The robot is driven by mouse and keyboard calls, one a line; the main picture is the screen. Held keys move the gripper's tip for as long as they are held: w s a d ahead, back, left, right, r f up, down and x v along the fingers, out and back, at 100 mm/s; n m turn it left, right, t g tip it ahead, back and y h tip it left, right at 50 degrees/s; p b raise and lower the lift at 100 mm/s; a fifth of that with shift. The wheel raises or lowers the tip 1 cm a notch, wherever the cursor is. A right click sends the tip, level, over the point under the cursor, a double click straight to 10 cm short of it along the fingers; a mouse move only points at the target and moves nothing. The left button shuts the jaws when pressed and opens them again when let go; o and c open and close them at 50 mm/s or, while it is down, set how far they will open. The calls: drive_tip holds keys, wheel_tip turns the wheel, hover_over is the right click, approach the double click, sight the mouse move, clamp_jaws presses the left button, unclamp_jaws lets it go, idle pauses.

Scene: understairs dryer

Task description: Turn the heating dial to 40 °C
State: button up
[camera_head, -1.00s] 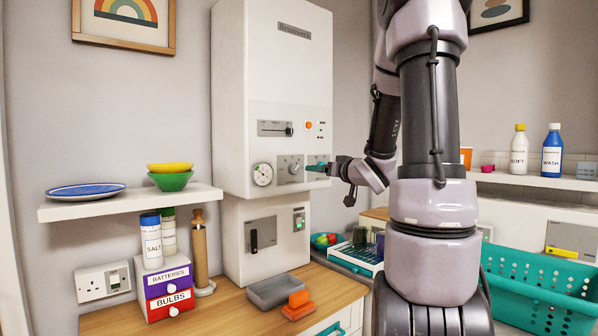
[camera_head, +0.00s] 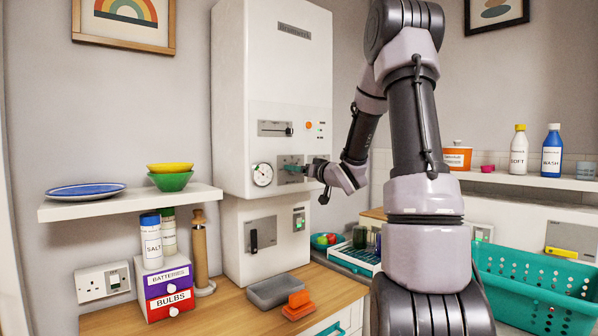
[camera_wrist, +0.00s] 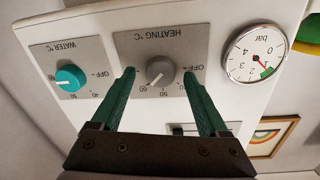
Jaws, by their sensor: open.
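The heating dial (camera_wrist: 161,71) is a grey knob on a grey plate marked HEATING °C, seen upside down in the wrist view. Its ridge slants toward the 60 mark at lower left, but the exact setting is hard to read. My gripper (camera_wrist: 159,76) is open and empty, with one green finger on each side of the dial in this view. I cannot tell whether the fingertips touch it or reach past its face. In the head view, my gripper (camera_head: 291,168) is at the boiler front (camera_head: 290,75) and hides the heating dial.
The teal water dial (camera_wrist: 69,79) sits beside the heating plate in the wrist view, near one finger. The pressure gauge (camera_wrist: 254,53) is on the other side. A slider panel (camera_head: 275,129) is above the dials in the head view. The worktop (camera_head: 225,306) is below.

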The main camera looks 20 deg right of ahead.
drive_tip(key=shift+w, duration=0.1)
clamp_jaws()
drive_tip(key=shift+n, duration=0.4)
drive_tip(key=shift+f+n+y, duration=0.1)
drive_tip(key=shift+n+y, duration=0.25)
drive_tip(key=shift+n, duration=4.05)
drive_tip(key=shift+f+n+y, duration=0.1)
drive_tip(key=shift+n+y, duration=0.25)
drive_tip(key=shift+n, duration=4.05)
